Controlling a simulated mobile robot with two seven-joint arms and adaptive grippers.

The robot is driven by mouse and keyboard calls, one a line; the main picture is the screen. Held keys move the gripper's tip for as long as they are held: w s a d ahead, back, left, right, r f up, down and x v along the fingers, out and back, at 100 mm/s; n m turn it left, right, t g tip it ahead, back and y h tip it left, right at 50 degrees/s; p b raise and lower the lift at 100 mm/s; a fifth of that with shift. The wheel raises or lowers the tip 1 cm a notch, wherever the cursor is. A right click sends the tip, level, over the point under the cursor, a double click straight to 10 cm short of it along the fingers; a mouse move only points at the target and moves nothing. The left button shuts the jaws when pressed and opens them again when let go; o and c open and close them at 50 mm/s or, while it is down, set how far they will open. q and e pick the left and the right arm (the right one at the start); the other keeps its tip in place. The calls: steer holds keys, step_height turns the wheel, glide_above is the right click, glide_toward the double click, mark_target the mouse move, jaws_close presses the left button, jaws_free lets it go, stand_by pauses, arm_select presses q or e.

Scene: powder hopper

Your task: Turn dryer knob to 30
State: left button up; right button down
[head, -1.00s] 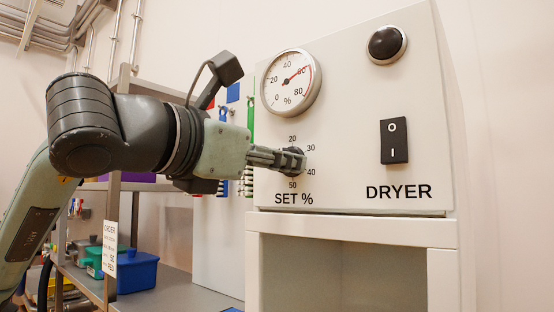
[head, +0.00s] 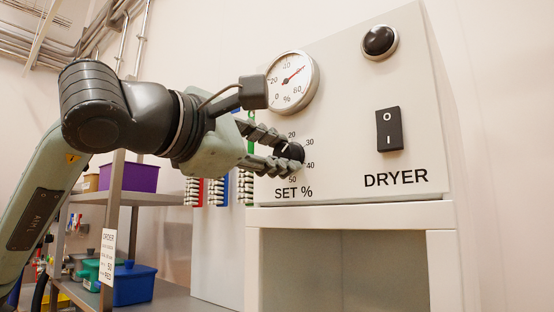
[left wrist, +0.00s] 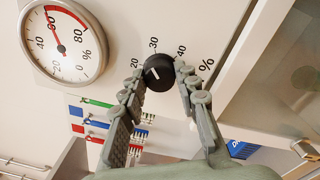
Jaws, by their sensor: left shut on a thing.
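The black dryer knob (head: 289,151) sits on the white panel above "SET %", ringed by the numbers 20 to 50. My left gripper (head: 286,154) is shut on the knob, one finger above it and one below. In the left wrist view the knob (left wrist: 159,72) is between the two fingertips. Its white mark shows on the side towards 20 and 30; I cannot read the exact setting. The fingers cover part of the dial surround. My right gripper is not in view.
A round gauge (head: 293,82) is just above the knob. A rocker switch (head: 389,129) and a black round button (head: 380,41) are on the panel's right. Shelves at left hold a purple bin (head: 130,178) and a blue box (head: 134,284). An order card (head: 107,257) hangs there.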

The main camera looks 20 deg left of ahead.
arm_select(q)
steer(key=shift+m, duration=1.2)
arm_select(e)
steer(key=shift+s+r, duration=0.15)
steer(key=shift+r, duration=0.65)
arm_select(q)
steer(key=o, duration=1.2)
steer(key=shift+c, duration=0.2)
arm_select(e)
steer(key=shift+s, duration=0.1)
arm_select(q)
steer(key=shift+s, duration=0.15)
steer(key=v, duration=1.2)
steer(key=shift+a+f, duration=0.1)
